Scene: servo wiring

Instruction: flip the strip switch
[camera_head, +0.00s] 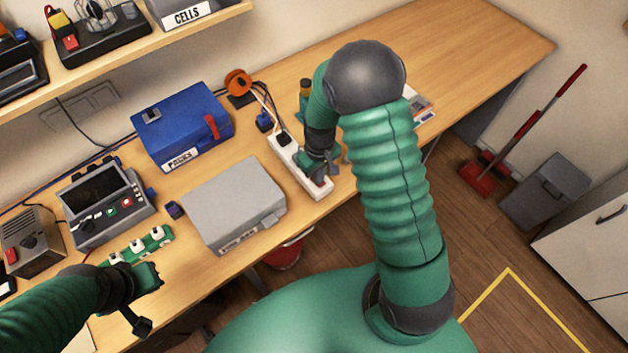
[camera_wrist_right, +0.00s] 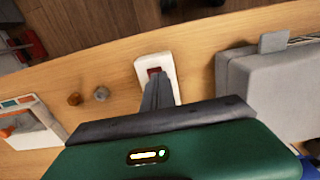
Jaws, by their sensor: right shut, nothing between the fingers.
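The white power strip (camera_head: 315,188) lies near the front edge of the bench, with a black plug in its far end. Its red switch (camera_head: 322,183) is at the near end. In the right wrist view, the strip's end (camera_wrist_right: 143,62) and the red switch (camera_wrist_right: 153,71) show just beyond my fingertips. My right gripper (camera_head: 331,168) is shut and empty, its fingers (camera_wrist_right: 157,82) pointing down at the switch. They cover part of it, and I cannot tell whether they touch it. My left gripper (camera_head: 148,302) is at the lower left, away from the strip; its opening is unclear.
A grey case (camera_head: 235,200) lies left of the strip, and a blue box (camera_head: 180,125) stands behind it. A green board (camera_head: 140,246) is near my left gripper. Bench to the far right is clear.

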